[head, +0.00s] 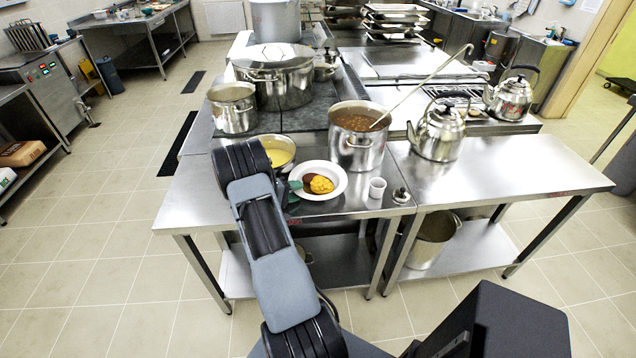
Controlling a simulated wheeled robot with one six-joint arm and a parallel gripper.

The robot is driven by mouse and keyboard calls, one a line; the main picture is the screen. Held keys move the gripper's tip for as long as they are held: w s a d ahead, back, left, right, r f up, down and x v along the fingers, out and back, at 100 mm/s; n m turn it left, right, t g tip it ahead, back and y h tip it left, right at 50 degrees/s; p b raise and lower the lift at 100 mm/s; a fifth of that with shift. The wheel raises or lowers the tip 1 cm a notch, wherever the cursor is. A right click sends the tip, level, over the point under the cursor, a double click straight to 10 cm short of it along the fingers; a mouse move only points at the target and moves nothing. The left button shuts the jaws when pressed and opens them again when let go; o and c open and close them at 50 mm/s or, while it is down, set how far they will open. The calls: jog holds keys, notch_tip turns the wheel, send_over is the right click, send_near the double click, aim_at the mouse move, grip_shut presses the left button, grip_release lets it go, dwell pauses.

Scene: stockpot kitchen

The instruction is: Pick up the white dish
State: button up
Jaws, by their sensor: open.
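A white round plate (336,170) with yellow and brown food lies on the steel table, near its front edge. A small white cup (377,188) stands upright to the right of the plate. Either could be called a white dish. My arm reaches up over the table to the left of the plate. My gripper (288,194) is mostly hidden behind the arm; a dark part of it shows at the plate's left edge. It is open, and I see nothing held. Whether it touches the plate cannot be told.
A bowl of yellow food (280,150) is behind the plate. A pot of brown soup (357,145) with a long ladle stands behind the cup. A small metal item (401,196) is right of the cup. A kettle (438,135) stands farther right. The right table's front (490,190) is clear.

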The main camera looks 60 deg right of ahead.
grip_shut()
dwell(0.4)
dwell(1.1)
